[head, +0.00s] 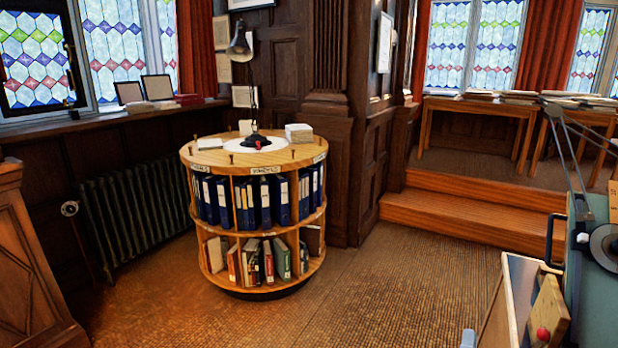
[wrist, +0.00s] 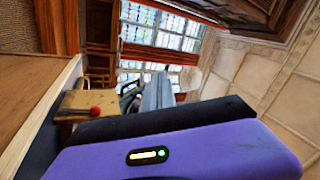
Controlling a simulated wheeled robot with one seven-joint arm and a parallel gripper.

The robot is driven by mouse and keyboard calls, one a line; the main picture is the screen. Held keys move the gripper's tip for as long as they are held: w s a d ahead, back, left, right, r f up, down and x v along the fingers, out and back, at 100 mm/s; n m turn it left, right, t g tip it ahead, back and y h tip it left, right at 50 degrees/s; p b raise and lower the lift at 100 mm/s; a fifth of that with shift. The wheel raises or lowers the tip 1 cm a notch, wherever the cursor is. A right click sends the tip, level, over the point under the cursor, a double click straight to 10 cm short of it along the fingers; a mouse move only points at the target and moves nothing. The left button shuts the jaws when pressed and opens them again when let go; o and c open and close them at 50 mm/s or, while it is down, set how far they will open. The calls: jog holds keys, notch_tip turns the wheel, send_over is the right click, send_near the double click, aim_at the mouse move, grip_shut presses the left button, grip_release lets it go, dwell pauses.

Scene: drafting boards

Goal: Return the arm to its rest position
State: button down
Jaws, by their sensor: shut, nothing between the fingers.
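My gripper (wrist: 159,88) shows in the wrist view. Its pale grey-blue fingers stand together near the middle, above the dark edge of my purple hand with its small lit indicator. The fingers are shut and hold nothing. In the head view only a small pale piece shows at the bottom edge, right of the middle; I cannot tell for sure that it is my gripper. The rest of my arm is out of the head view.
A wooden panel with a red knob (head: 541,333) is at the lower right, beside a teal drafting board (head: 597,305). It also shows left of my fingers in the wrist view (wrist: 95,101). A round bookcase (head: 247,160) stands left of centre. The carpet (head: 400,285) between is clear.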

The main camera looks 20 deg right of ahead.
jog(key=s+a+n+t+y, duration=0.2)
jog(key=s+a+n+y, duration=0.45)
jog(key=a+n, duration=0.25)
jog(key=s+a+n+t+y, duration=0.2)
jog(key=s+a+n+y, duration=0.3)
jog(key=a+n+y, duration=0.3)
jog(key=s+a+n+g+y, duration=0.1)
jog(key=s+a, duration=0.3)
jog(key=s, duration=0.4)
jog(key=s+a+n+g+y, duration=0.1)
jog(key=s+a+n+g, duration=0.2)
jog(key=s, duration=0.5)
jog(key=shift+s+a+n+g, duration=0.35)
jog(key=shift+a+n, duration=0.25)
jog(key=shift+a, duration=0.4)
